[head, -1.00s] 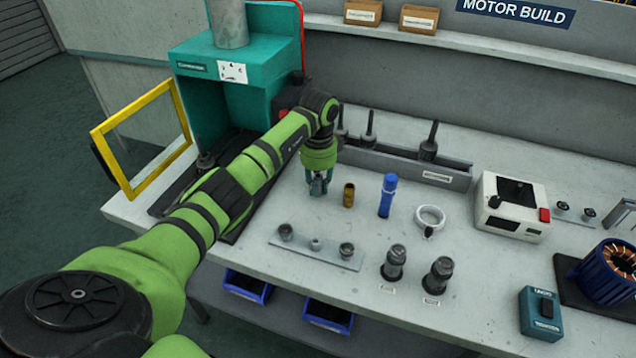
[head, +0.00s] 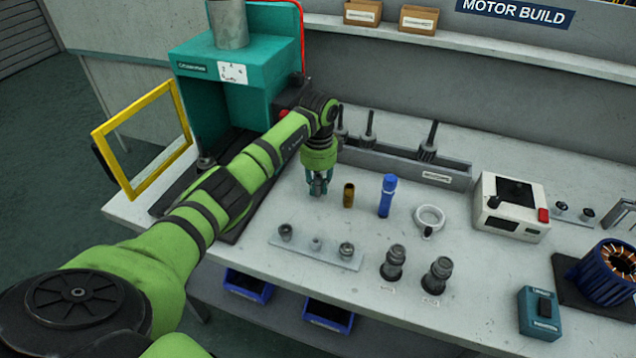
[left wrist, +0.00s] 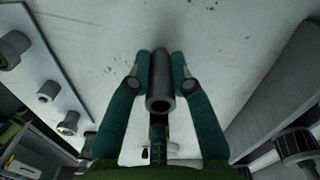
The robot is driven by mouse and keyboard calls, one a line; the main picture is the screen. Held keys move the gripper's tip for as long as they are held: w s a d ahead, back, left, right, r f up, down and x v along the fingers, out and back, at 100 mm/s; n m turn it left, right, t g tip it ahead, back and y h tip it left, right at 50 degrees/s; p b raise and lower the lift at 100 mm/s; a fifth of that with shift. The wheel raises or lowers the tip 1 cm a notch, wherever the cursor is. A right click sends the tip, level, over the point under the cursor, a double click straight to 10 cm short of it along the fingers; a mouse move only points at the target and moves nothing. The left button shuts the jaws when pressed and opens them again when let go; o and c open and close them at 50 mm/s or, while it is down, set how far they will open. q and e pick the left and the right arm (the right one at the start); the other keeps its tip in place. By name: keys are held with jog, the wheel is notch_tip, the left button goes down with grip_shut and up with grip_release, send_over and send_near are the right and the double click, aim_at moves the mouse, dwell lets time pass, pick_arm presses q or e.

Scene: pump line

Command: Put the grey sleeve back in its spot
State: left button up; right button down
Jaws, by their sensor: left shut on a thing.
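The grey sleeve (left wrist: 160,85) is a plain hollow tube. In the left wrist view it stands between the two teal fingers of my left gripper (left wrist: 160,72), which are shut on it. In the head view my left gripper (head: 318,187) points down over the bench, left of a brass sleeve (head: 348,195) and a blue flashlight-like cylinder (head: 387,196). The grey sleeve is mostly hidden by the fingers there. I cannot tell whether its lower end touches the bench. My right gripper is not in view.
A light strip with several round fittings (head: 330,257) lies in front of the gripper. A long grey rack (head: 400,165) with dark upright tools is behind it. The teal press (head: 245,105) stands at left. A white ring (head: 430,216) and two dark fittings (head: 393,263) are to the right.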

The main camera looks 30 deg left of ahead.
pick_arm(q)
jog(key=shift+f, duration=0.2)
dwell(0.5)
jog(key=shift+f, duration=0.2)
jog(key=o, duration=0.9)
jog(key=shift+o, duration=1.3)
jog(key=shift+r, duration=0.1)
notch_tip(320, 180, up, 6)
jog(key=p, duration=0.5)
jog(key=shift+p, duration=0.4)
